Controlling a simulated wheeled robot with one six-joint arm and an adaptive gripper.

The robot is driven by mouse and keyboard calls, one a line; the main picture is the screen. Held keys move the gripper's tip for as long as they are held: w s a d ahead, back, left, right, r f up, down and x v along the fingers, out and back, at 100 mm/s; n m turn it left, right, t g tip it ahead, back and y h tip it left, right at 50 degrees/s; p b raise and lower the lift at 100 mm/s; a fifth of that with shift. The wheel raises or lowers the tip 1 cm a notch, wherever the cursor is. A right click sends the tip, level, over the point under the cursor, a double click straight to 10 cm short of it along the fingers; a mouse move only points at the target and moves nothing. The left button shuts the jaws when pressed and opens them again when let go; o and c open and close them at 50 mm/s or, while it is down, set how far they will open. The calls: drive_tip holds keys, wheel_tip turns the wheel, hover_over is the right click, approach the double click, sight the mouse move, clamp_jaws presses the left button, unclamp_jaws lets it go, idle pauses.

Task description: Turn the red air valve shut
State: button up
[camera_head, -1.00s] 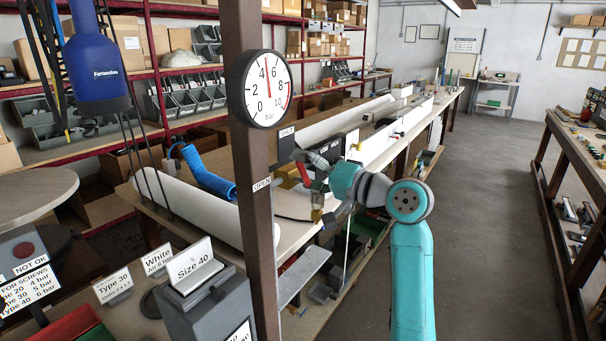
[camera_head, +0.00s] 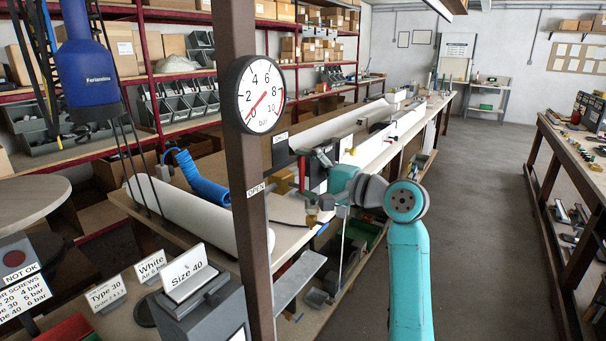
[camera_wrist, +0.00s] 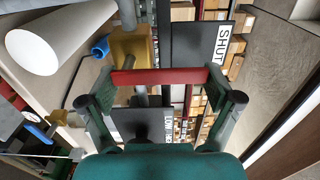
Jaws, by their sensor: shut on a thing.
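The red valve lever (camera_wrist: 160,77) lies crosswise between my two fingertips in the wrist view, with a finger at each end. My gripper (camera_wrist: 160,80) is shut on it. A brass-yellow valve body (camera_wrist: 130,46) is just beyond the lever. In the head view the red lever (camera_head: 302,172) stands nearly upright beside my gripper (camera_head: 311,168). A SHUT sign (camera_wrist: 222,45) is to the upper right in the wrist view, and an OPEN label (camera_head: 256,189) is on the post. The round pressure gauge (camera_head: 261,94) has its needle pointing at 0.
A brown post (camera_head: 254,230) stands in front of the bench and hides part of it. A white roll (camera_head: 195,215) and a blue coiled hose (camera_head: 200,180) lie to its left. The aisle floor (camera_head: 480,220) to the right is clear.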

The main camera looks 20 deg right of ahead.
idle(0.3)
drive_tip(key=o, duration=1.4)
drive_tip(key=shift+d, duration=0.1)
drive_tip(key=v, duration=1.2)
